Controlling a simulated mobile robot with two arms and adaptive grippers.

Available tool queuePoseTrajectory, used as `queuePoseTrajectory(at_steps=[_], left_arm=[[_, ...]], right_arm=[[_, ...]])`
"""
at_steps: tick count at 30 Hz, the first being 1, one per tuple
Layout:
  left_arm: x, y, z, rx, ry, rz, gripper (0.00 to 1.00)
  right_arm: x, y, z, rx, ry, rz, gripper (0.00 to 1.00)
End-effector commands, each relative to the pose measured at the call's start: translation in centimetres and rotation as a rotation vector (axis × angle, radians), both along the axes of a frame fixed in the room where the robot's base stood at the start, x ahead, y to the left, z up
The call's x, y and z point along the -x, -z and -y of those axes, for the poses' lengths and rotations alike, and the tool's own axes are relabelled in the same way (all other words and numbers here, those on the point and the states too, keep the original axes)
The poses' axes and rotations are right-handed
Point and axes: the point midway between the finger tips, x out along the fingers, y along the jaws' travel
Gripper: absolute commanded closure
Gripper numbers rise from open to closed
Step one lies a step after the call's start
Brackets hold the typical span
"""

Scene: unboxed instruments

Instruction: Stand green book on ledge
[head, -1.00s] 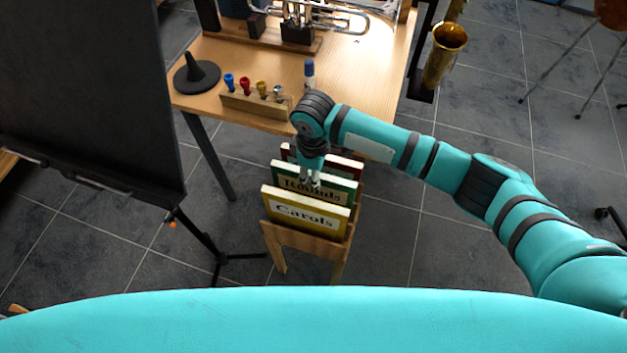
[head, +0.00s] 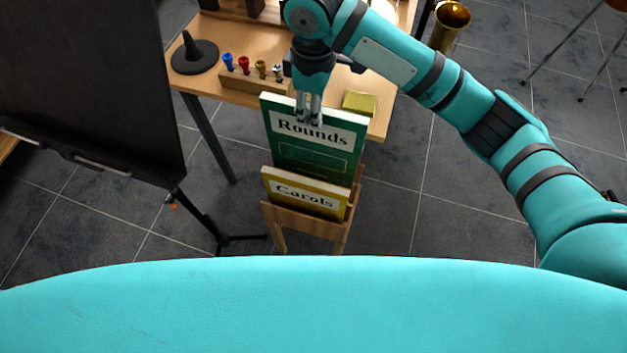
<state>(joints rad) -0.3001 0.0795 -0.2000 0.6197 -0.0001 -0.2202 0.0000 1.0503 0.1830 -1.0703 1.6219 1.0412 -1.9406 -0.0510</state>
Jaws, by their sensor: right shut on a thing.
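My right gripper (head: 309,113) is shut on the green book's top edge. A black stand (head: 85,75) with a tilted panel is at the left, with a ledge (head: 85,163) along its lower edge. My left gripper is not in view.
A brass bell (head: 449,28) is at the right. The stand's leg (head: 198,218) reaches towards the rack.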

Motion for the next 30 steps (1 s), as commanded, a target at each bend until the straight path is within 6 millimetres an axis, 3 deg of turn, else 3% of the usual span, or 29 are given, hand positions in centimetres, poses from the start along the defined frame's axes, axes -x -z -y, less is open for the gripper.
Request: queuePoseTrajectory(at_steps=[8, 21, 30], left_arm=[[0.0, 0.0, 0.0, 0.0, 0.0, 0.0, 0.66], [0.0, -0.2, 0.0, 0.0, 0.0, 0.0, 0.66], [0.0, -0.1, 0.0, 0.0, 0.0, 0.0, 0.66]], right_arm=[[0.0, 0.8, 0.0, 0.001, 0.001, -0.001, 1.0], [0.0, 11.3, 0.0, 0.001, 0.002, -0.003, 1.0], [0.0, 14.5, 0.0, 0.0, 0.0, -0.001, 1.0]])
